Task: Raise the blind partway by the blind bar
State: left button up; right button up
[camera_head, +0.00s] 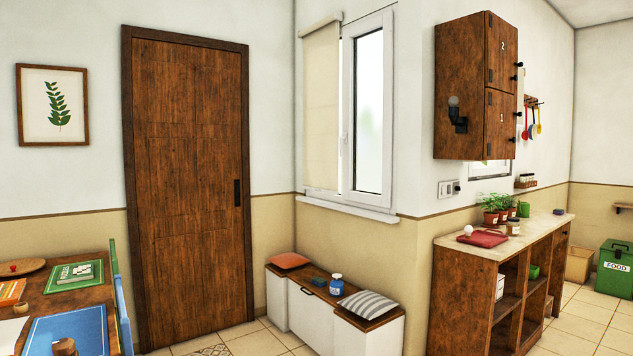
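The cream roller blind (321,110) hangs in front of the left part of the window (368,115) in the corner of the room. It reaches from the roller at the top down to near the window sill (347,207). Its lower edge, where the blind bar (320,190) would sit, is close above the sill; the bar is too small to make out clearly. The right window pane beside it is uncovered. Neither of my grippers shows in the view.
A low bench (303,286) with cushions and a blue bottle (336,285) stands below the window. A table (88,325) is at front left, a wooden counter (462,290) at right. A wall cabinet (460,85) hangs right of the window. Some tiled floor is free between.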

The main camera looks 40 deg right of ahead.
aim_at(318, 176)
jog(key=z, duration=0.85)
jog(key=i, duration=5.45)
jog(key=z, duration=1.5)
